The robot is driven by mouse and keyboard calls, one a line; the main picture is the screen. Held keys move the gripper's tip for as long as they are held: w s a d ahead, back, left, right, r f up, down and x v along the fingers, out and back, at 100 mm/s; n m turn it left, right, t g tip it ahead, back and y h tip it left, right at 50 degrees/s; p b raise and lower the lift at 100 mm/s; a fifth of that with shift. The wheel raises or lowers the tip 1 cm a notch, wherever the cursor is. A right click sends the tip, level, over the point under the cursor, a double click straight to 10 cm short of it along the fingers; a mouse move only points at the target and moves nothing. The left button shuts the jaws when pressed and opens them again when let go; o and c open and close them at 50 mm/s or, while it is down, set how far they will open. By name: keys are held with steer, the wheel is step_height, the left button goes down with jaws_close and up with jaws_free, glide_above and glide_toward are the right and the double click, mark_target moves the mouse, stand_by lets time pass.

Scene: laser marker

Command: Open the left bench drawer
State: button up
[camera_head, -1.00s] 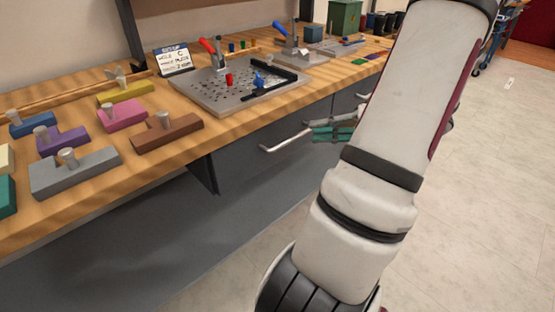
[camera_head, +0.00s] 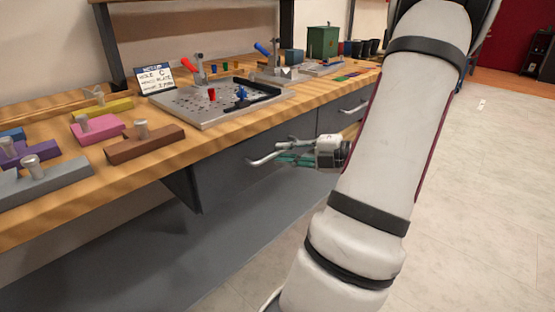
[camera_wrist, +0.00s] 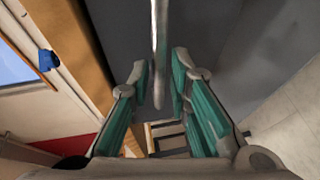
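The left bench drawer (camera_head: 228,167) is a grey front under the wooden worktop and looks shut. Its silvery bar handle (camera_head: 262,160) sticks out from the front. The handle also shows in the wrist view (camera_wrist: 160,45), running down from the top between my fingers. My gripper (camera_head: 288,158), with teal-sided fingers and grey tips, is at the handle's right part. In the wrist view my gripper (camera_wrist: 161,80) is open, with a fingertip on each side of the bar and a visible gap on both sides. The fingers partly hide the handle in the head view.
A second drawer handle (camera_head: 354,108) is further right. The worktop (camera_head: 110,185) carries a perforated plate (camera_head: 205,108), coloured blocks with knobs, a sign (camera_head: 155,79) and a green box (camera_head: 322,41). An open space is under the bench; clear floor (camera_head: 480,190) lies right.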

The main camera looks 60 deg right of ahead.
steer(key=shift+b+x, duration=0.35)
steer(key=shift+x, duration=0.9)
jaws_close()
